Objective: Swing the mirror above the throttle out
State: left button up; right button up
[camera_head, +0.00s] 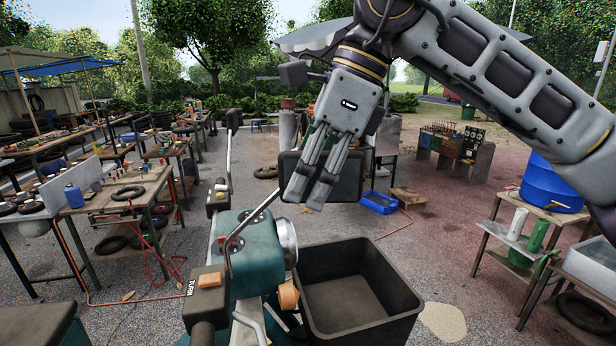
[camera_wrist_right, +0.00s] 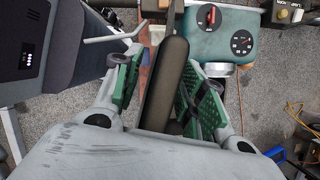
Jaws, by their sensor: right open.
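The mirror (camera_head: 348,178) is a dark rounded panel on a thin stalk (camera_head: 252,220), which rises from the near handlebar of the teal cart (camera_head: 250,265). The throttle grip (camera_head: 203,334) is dark, beside a block marked TURN. My right gripper (camera_head: 310,188) reaches down from above and covers part of the mirror in the head view. In the right wrist view, its green-padded fingers (camera_wrist_right: 160,88) are open on either side of the mirror (camera_wrist_right: 166,75), seen nearly edge-on. Contact cannot be told. My left gripper is not in view.
A dark open bin (camera_head: 350,290) sits right of the teal body. A second mirror (camera_head: 232,119) stands on a stalk farther back. Workbenches (camera_head: 115,195) line the left, and a shelf with a blue tub (camera_head: 553,183) stands right. Gravel ground lies between.

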jog(key=shift+a+f, duration=0.1)
jog(key=shift+f, duration=0.1)
jog(key=shift+c, duration=0.5)
grip_shut()
